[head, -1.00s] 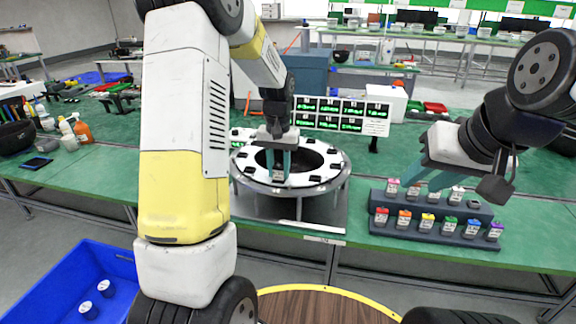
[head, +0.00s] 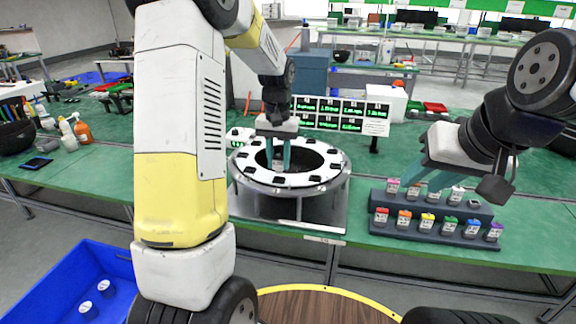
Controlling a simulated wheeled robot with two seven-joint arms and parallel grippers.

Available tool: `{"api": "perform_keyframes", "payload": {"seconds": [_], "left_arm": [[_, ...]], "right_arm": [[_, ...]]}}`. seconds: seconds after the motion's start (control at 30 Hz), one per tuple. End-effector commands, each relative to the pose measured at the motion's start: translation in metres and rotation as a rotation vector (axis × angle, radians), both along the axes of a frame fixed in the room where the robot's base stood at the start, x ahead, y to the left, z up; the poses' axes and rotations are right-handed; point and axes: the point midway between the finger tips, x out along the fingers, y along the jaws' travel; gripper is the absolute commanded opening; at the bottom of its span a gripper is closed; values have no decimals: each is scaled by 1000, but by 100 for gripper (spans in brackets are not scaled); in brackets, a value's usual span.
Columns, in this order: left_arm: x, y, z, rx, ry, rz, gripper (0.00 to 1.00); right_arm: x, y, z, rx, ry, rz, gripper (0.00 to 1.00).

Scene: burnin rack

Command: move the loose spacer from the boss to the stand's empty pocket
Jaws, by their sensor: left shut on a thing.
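The boss and the loose spacer cannot be told apart in this view. A dark stepped stand (head: 400,231) at the right holds two rows of small labelled pieces with coloured caps. A spot at the right end of its back row (head: 474,204) looks darker, but I cannot tell if it is an empty pocket. My right gripper (head: 426,183) is over the stand's back left, fingers apart.
A panel of green-lit displays (head: 340,115) stands behind the ring. A blue bin (head: 50,285) with two small round pieces is at the lower left. Bottles (head: 82,130) stand on the bench's left. The green bench is clear between ring and stand.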

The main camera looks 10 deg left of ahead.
Motion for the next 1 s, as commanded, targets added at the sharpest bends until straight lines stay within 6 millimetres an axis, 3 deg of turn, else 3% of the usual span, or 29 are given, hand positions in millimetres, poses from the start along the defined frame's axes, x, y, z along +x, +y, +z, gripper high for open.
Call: {"api": "perform_keyframes", "payload": {"seconds": [0.6,1.0], "left_arm": [[0,0,25,0,-1,0,0],[0,0,27,0,0,0,0]], "right_arm": [[0,0,0,0,0,0,36],[0,0,0,0,0,0,36]]}}
